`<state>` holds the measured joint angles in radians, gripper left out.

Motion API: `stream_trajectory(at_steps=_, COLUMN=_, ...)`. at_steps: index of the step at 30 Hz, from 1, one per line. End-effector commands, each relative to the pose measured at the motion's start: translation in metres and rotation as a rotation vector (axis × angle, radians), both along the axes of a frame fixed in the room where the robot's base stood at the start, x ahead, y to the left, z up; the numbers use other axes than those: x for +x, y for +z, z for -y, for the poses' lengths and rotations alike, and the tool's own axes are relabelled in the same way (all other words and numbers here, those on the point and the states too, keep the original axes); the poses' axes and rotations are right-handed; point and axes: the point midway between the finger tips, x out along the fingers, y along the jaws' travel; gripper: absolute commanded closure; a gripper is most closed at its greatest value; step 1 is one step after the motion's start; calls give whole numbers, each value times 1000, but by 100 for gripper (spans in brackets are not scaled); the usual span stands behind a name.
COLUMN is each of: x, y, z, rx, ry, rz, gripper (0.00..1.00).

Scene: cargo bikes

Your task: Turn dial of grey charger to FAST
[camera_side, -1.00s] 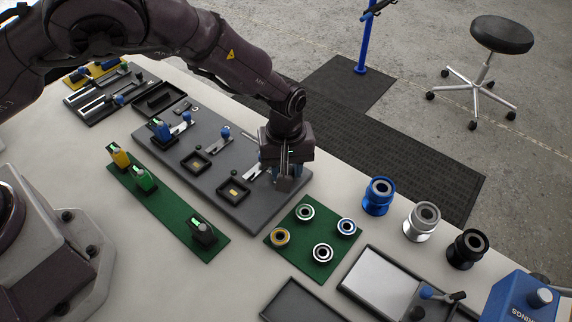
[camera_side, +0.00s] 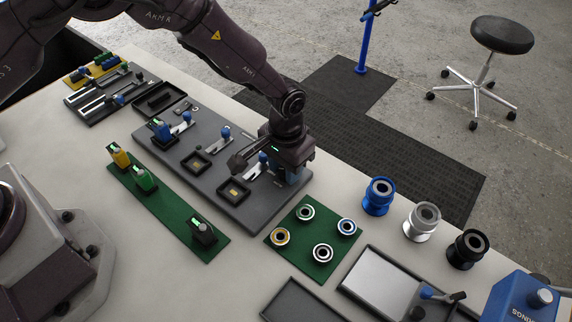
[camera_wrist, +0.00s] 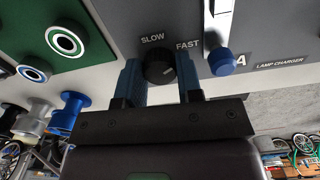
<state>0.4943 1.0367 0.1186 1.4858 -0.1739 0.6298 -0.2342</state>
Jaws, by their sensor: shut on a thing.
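The grey charger is a flat grey panel (camera_side: 253,219) on the bench; in the wrist view its surface (camera_wrist: 130,15) carries the words SLOW, FAST and LAMP CHARGER. Its black round dial (camera_wrist: 159,68) sits below and between SLOW and FAST. I cannot clearly make out where its pointer aims. My gripper (camera_wrist: 162,80) has its blue fingers on either side of the dial and is shut on it. In the side view my gripper (camera_side: 288,174) is down at the panel's right end and hides the dial.
A blue-knobbed lever (camera_wrist: 221,62) stands close beside the dial. A green mat (camera_side: 292,257) with several rings lies right of the panel. Blue, silver and black hubs (camera_side: 378,196) stand beyond it. A green strip (camera_side: 178,220) with small devices lies in front.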

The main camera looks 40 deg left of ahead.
Motion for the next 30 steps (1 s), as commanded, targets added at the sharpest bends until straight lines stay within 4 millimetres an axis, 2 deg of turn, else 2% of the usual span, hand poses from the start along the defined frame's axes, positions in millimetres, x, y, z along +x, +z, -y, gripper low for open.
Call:
stream_trajectory(at_steps=11, x=1, y=1, z=0, rx=-1, ry=-169, rz=3, gripper=90)
stream_trajectory(at_steps=28, x=1, y=1, z=0, rx=0, ry=-200, rz=3, gripper=90)
stream_trajectory(at_steps=29, x=1, y=1, z=0, rx=0, ry=-200, rz=3, gripper=62)
stream_trajectory(at_steps=30, x=1, y=1, z=0, rx=0, ry=-200, rz=3, gripper=53)
